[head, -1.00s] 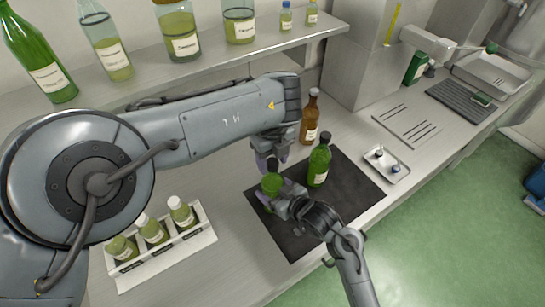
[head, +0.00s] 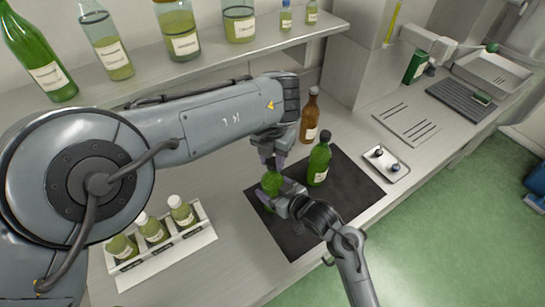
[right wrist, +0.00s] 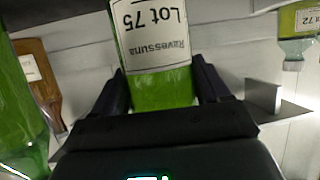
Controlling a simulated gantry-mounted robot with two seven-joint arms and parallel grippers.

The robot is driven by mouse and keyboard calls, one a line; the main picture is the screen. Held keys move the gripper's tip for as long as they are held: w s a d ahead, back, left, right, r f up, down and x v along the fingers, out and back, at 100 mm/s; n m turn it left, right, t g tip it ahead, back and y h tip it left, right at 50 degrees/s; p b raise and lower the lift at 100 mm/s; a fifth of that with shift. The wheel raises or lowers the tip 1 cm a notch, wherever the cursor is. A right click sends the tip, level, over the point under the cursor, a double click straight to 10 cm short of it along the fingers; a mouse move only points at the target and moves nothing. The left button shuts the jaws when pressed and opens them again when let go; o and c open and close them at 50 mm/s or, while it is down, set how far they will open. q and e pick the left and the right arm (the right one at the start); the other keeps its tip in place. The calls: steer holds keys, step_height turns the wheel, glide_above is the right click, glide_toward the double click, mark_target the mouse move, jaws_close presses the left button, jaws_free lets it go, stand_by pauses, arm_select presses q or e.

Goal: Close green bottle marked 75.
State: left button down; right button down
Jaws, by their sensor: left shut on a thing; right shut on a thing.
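The green bottle marked Lot 75 (right wrist: 160,80) is in the right wrist view, its label upside down there. In the head view it (head: 270,184) stands over the dark mat (head: 300,238), largely covered by my grippers. My right gripper (head: 279,203) is shut around its body from the side; its fingers flank the bottle in the right wrist view (right wrist: 164,88). My left gripper (head: 272,163) points down at the bottle's top and is shut on a small dark thing, probably the cap. The fingers hide whether it is seated on the neck.
Another green bottle (head: 319,163) with a dark top stands close right on the mat, a brown bottle (head: 310,117) behind it. A small tray (head: 397,178) holds two small stoppers. A white rack (head: 205,241) with several small bottles stands left. A shelf of bottles (head: 150,75) runs behind.

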arm_select(q)
steer(key=m, duration=0.7)
steer(key=c, duration=0.8)
jaws_free()
steer(key=shift+r, duration=2.25)
